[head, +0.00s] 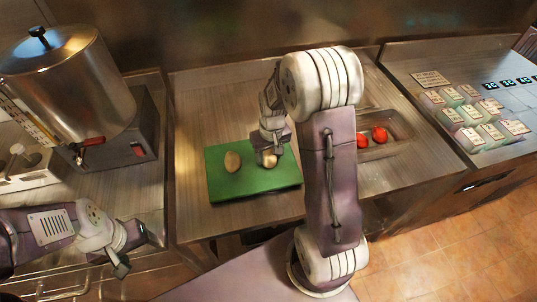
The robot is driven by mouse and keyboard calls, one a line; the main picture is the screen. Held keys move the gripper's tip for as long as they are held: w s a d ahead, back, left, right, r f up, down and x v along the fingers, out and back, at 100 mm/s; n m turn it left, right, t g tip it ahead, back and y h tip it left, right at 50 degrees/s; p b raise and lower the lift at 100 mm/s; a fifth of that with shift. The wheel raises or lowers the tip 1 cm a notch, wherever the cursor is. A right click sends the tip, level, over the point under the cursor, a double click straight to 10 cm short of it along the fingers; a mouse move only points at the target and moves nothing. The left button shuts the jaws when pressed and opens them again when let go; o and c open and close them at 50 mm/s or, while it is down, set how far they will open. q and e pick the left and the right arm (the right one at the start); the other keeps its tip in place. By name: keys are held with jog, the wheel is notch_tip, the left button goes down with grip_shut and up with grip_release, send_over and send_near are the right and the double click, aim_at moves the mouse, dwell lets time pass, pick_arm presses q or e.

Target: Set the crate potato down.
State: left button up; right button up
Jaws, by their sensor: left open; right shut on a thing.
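A green board (218,187) lies on the middle metal counter. One potato (232,162) rests on the left part of the board. A second potato (270,159) is under my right gripper (268,157), which is shut on it at the board's right part. Much of this potato is hidden by the gripper, and I cannot tell whether it touches the board. My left gripper (122,261) is open and empty at the lower left, in front of the counter and away from the board.
A crate (399,150) with red items (379,134) sits right of my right arm, partly hidden. A large steel pot (75,80) stands at the left with a thermometer (28,118). Several small labelled containers (475,115) are on the right counter. Counter behind the board is clear.

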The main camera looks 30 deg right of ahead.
aim_at(271, 157)
jog(key=shift+f, duration=0.15)
jog(key=o, duration=1.5)
notch_tip(271, 157, up, 12)
jog(key=s+p, duration=0.1)
jog(key=s, duration=0.1)
jog(key=s+a+f, duration=0.2)
jog(key=s, duration=0.1)
jog(key=s+a+f, duration=0.2)
jog(key=s+f, duration=0.1)
jog(key=s, duration=0.1)
jog(key=s+a+f, duration=0.3)
jog(key=shift+s+a+f, duration=0.1)
jog(key=shift+s+f, duration=0.1)
jog(key=shift+s, duration=0.15)
jog(key=shift+w, duration=0.1)
